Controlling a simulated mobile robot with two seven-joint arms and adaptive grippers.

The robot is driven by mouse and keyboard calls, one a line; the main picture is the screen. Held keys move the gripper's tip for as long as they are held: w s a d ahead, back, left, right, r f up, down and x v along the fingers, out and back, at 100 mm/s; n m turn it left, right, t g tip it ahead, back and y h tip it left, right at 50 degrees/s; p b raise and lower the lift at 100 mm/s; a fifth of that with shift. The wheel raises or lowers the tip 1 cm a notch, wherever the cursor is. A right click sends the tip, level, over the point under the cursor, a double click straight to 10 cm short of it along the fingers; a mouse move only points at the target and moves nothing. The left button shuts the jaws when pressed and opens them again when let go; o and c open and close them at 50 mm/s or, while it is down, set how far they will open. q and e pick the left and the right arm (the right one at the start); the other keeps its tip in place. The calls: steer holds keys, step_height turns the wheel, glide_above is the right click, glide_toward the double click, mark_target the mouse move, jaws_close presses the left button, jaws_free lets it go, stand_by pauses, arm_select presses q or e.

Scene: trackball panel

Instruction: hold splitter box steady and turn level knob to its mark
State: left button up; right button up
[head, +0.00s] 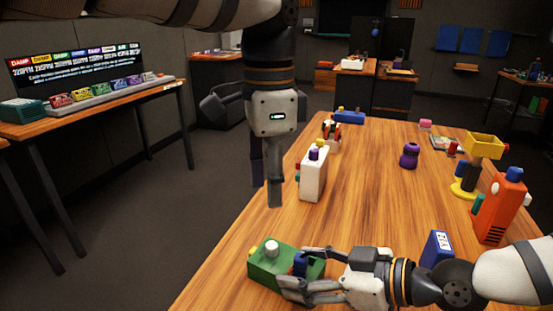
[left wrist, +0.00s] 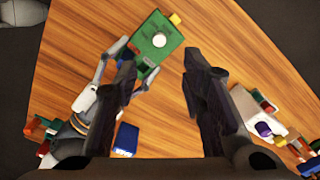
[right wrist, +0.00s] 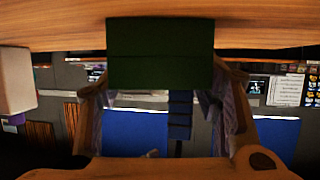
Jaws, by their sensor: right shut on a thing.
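The green splitter box (head: 262,273) sits near the front left edge of the wooden table, with a pale round knob (head: 271,248) on top and a yellow piece on its side. It also shows in the left wrist view (left wrist: 148,55), with its knob (left wrist: 159,40). My right gripper (head: 306,272) is shut on the box from the right; the dark green box (right wrist: 160,55) fills the space between its fingers in the right wrist view. My left gripper (head: 268,197) points down above and behind the box, open and empty (left wrist: 160,75). The knob's mark cannot be made out.
A white box (head: 313,176) with a purple top stands behind the green box. An orange box (head: 497,208), a yellow stand (head: 466,187), a purple knob-like piece (head: 409,156) and a blue box (head: 436,249) are to the right. The table's middle is clear.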

arm_select(q)
step_height(320, 180, up, 11)
stand_by(0.8)
steer(key=shift+f, duration=0.1)
